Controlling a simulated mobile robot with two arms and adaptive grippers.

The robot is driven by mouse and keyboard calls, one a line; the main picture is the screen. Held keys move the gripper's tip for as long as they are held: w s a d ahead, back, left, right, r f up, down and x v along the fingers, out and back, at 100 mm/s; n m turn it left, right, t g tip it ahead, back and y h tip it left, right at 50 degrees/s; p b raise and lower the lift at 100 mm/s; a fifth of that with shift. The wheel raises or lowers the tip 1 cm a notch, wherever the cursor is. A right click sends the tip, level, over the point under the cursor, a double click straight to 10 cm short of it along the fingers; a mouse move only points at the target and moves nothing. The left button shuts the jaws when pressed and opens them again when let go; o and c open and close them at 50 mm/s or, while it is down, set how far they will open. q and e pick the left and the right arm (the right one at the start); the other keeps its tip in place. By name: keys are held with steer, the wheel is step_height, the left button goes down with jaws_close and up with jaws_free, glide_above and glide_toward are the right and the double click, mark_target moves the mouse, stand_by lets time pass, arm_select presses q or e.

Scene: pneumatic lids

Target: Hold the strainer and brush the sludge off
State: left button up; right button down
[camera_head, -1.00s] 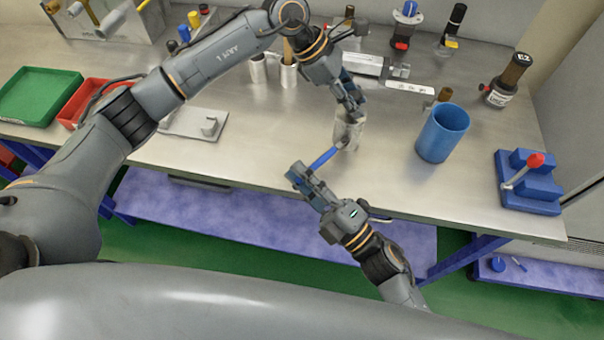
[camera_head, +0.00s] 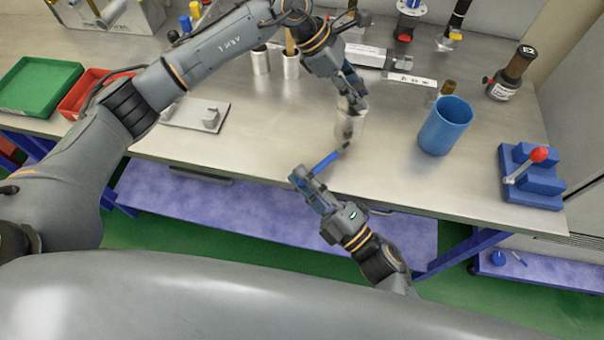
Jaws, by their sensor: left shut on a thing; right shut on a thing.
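The strainer (camera_head: 352,122) is a small grey, cylinder-like piece above the front middle of the bench. My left gripper (camera_head: 353,104) comes down over its top and is shut on it. My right gripper (camera_head: 306,179) is shut on the blue handle of the brush (camera_head: 327,162) at the bench's front edge. The brush tilts up to the right, and its dark head is at the strainer's lower end. I cannot tell whether they touch. A darker patch shows low on the strainer, but it is too small to tell sludge from bristles.
A blue cup (camera_head: 443,130) stands right of the strainer. A blue block with a red-knobbed lever (camera_head: 530,180) sits at the right edge. Green (camera_head: 38,84) and red (camera_head: 82,98) trays and a metal plate (camera_head: 197,114) lie left.

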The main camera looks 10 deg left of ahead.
steer(key=shift+w+d+r, duration=0.1)
steer(key=shift+w+r, duration=0.1)
steer(key=shift+r, duration=0.25)
steer(key=shift+s+a+r, duration=0.1)
steer(key=shift+a+r, duration=0.1)
steer(key=shift+r, duration=1.1)
steer(key=shift+a+r, duration=0.1)
steer(key=shift+w+a, duration=0.1)
steer(key=shift+w, duration=0.1)
steer(key=shift+s+r, duration=0.1)
steer(key=shift+r, duration=0.25)
steer(key=shift+a+r, duration=0.1)
steer(key=shift+r, duration=0.05)
steer(key=shift+r, duration=0.45)
steer(key=shift+f, duration=0.15)
